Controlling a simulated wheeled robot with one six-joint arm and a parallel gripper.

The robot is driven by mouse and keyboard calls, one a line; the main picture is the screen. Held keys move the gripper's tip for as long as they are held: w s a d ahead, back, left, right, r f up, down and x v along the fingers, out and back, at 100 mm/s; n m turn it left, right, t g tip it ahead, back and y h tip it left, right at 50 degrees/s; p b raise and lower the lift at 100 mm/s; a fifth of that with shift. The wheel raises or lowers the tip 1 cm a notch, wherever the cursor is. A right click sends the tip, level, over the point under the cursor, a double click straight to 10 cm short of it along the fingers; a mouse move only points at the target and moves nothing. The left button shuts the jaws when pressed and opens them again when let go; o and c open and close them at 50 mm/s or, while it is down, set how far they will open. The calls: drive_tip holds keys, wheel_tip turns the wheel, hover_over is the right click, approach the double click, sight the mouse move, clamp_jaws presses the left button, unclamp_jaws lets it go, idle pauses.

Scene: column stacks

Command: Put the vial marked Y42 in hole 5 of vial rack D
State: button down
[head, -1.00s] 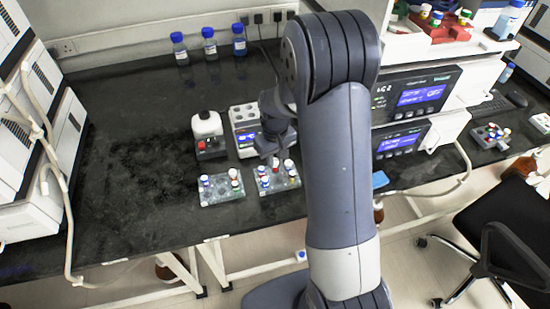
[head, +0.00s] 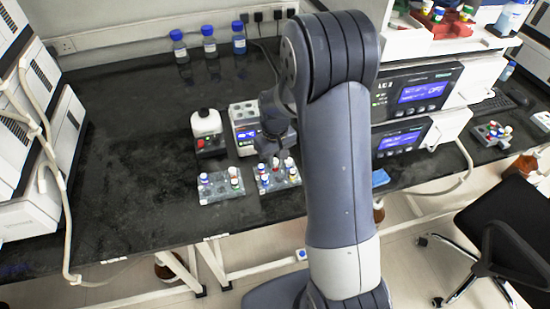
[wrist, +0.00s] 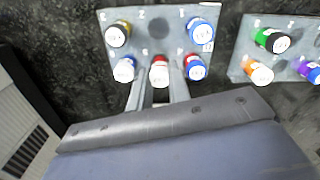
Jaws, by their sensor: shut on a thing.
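My gripper (wrist: 159,92) is shut on a red vial (wrist: 159,72) with a white cap top. The vial is at the middle of the near row of a clear vial rack (wrist: 160,20) in the wrist view; whether it is fully seated I cannot tell. Around it in that rack are a yellow vial (wrist: 118,34), blue ones (wrist: 200,30) and a red-and-blue one (wrist: 195,68). In the head view my gripper (head: 268,155) is over the right-hand rack (head: 277,188), partly hidden by my arm. The markings on caps and rack are too small to read surely.
A second rack (head: 218,196) with several vials stands just left; it shows at the right of the wrist view. Behind are a white-topped device (head: 207,128) and a block with a display (head: 246,120). Blue-capped bottles (head: 209,44) stand at the back.

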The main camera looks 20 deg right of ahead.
drive_tip(key=shift+f, duration=0.45)
drive_tip(key=c, duration=1)
unclamp_jaws()
drive_tip(key=shift+o, duration=0.2)
drive_tip(key=shift+r, duration=0.1)
drive_tip(key=shift+r+p, duration=1.9)
drive_tip(key=shift+r, duration=1.05)
